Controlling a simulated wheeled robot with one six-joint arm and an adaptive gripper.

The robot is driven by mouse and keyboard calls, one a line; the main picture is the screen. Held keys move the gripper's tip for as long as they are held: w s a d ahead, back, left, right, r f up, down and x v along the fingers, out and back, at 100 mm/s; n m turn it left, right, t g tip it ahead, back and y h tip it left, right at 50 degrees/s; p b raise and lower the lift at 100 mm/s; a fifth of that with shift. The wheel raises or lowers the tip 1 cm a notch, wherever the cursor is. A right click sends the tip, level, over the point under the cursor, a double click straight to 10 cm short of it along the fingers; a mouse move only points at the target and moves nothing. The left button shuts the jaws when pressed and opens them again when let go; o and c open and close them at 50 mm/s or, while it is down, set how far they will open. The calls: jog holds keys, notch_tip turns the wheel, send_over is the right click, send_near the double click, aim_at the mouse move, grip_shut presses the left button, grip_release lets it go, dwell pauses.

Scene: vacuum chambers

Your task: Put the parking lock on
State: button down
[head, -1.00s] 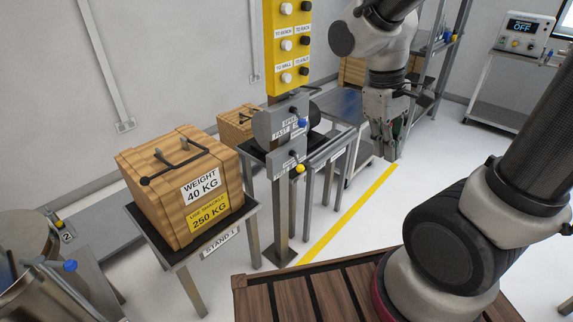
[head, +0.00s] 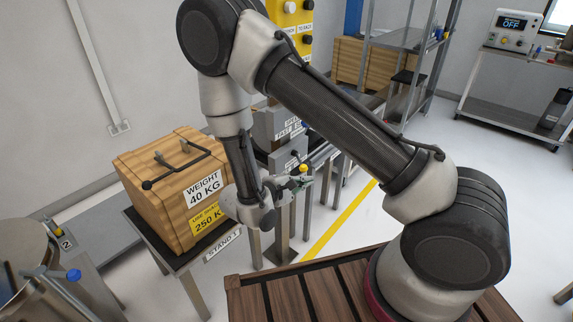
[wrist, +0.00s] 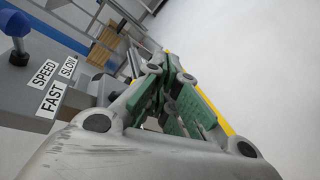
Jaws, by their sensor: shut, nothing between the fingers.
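A control post carries a grey lower box (head: 283,163) with a yellow-knobbed lever (head: 303,168). Its label is too small to read, so I cannot confirm that it is the parking lock. My gripper (head: 302,184) is shut and empty, close to the yellow knob in the head view; whether they touch I cannot tell. In the wrist view the green-padded fingers (wrist: 180,105) are together with nothing between them. The grey speed box (wrist: 45,85), labelled SPEED, FAST and SLOW, with a blue-knobbed lever (wrist: 16,25), is left of the fingers. The yellow knob is not visible in the wrist view.
A wooden weight crate (head: 170,180) marked 40 KG sits on Stand 1 at the left of my arm. The yellow button panel (head: 292,25) above the boxes is partly hidden by my arm. Clear floor (head: 480,145) lies to the right.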

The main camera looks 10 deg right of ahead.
jog(key=w+a+m+t+y, duration=0.2)
jog(key=w+a+m+t, duration=0.1)
jog(key=a, duration=0.4)
jog(key=shift+w+m+t+y, duration=0.3)
jog(key=shift+w+m+t, duration=0.1)
jog(key=shift+w+m, duration=0.6)
jog(key=shift+d, duration=0.1)
send_near(298, 159)
jog(key=x, duration=0.4)
jog(key=shift+w+d+f, duration=0.15)
jog(key=shift+w, duration=0.1)
